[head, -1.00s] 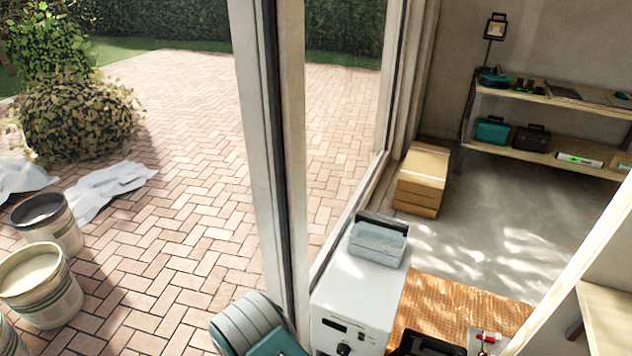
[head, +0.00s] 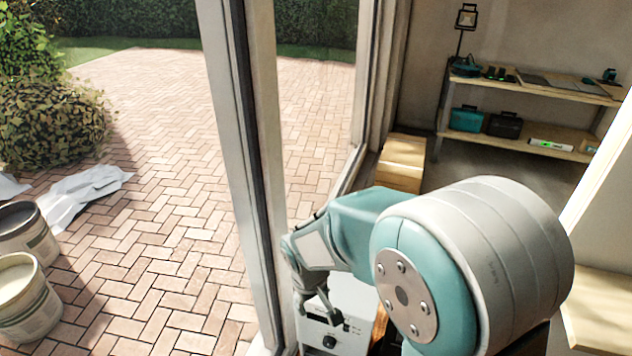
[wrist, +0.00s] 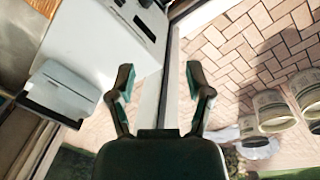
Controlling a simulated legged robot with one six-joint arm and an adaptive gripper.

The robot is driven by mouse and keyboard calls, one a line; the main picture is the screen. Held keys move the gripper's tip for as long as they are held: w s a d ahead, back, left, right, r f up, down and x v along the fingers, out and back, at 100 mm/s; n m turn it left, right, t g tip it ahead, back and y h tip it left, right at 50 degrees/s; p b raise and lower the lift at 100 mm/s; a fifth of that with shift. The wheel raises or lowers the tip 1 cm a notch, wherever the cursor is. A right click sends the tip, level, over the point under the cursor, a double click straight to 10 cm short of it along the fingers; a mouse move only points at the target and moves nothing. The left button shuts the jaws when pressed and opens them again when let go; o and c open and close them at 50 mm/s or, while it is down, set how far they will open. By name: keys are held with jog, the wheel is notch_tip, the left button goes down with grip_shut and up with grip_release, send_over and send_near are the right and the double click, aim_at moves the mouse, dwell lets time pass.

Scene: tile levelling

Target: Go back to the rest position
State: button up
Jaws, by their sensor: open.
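My gripper (wrist: 160,85) is open in the wrist view, with nothing between its two fingers. In the head view my gripper (head: 318,312) hangs at the end of my teal and white arm, by the door frame and in front of the white machine (head: 345,302). The machine also shows in the wrist view (wrist: 105,40), to the left of the fingers. My arm hides much of the machine and the floor behind it in the head view.
The glass door's upright frame (head: 250,150) stands close left of my gripper. Buckets (head: 22,300) and a plastic sheet (head: 85,195) lie on the brick paving (head: 170,180). Stacked boxes (head: 402,160) and a shelf (head: 530,147) stand behind.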

jog(key=s+d+r+m+t, duration=0.2)
jog(key=s+d+r+m, duration=0.15)
jog(key=d+r, duration=0.75)
jog(key=s+d+r+m+t, duration=0.2)
jog(key=s+d+r, duration=0.3)
jog(key=s+r, duration=0.4)
jog(key=s+m, duration=0.1)
jog(key=s, duration=0.2)
jog(key=shift+t+y, duration=0.3)
jog(key=shift+y, duration=0.1)
jog(key=shift+s, duration=0.1)
